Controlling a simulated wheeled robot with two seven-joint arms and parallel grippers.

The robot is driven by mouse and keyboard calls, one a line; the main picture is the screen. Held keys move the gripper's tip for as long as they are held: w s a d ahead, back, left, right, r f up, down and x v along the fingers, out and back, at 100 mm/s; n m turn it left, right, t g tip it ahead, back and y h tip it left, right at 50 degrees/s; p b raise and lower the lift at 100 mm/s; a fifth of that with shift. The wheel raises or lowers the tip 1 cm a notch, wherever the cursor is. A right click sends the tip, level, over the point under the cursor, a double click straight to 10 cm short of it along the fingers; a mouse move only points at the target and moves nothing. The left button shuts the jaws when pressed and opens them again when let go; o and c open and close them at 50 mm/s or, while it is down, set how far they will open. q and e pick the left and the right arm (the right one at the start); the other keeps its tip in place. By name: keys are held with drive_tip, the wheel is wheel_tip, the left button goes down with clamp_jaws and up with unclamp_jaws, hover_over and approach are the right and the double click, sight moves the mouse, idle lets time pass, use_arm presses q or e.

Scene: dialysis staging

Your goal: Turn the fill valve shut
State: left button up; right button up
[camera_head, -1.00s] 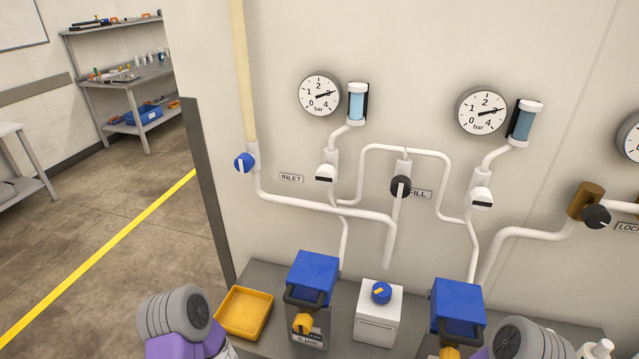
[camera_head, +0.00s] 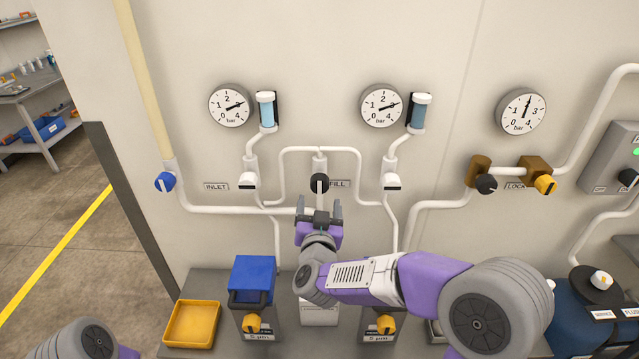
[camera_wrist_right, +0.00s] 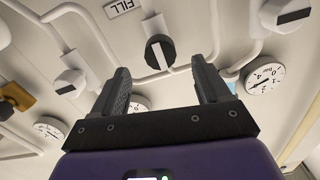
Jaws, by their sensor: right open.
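The fill valve is a round black knob (camera_head: 319,184) with a pale bar handle, on the white pipe beside the FILL label (camera_head: 340,183). In the head view its handle points up and down, along the pipe. In the right wrist view the knob (camera_wrist_right: 160,52) is beyond the fingers, in the space between their tips. My right gripper (camera_head: 319,206) is open and empty, just below the knob, and it also shows in the right wrist view (camera_wrist_right: 162,72). I see no clear contact with the knob. Only part of my left arm shows at lower left; its gripper is out of view.
A blue inlet valve (camera_head: 165,182) is on the left; another black knob (camera_head: 486,184) and a yellow knob (camera_head: 545,185) are near the LOCK label. Gauges (camera_head: 382,105) hang above. A yellow tray (camera_head: 192,323) and blue-lidded container (camera_head: 252,277) stand below on the bench.

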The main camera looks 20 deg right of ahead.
sight(319, 188)
drive_tip(key=x, duration=0.7)
drive_tip(key=shift+w+r, duration=0.25)
drive_tip(key=shift+r, duration=0.05)
drive_tip(key=c, duration=1)
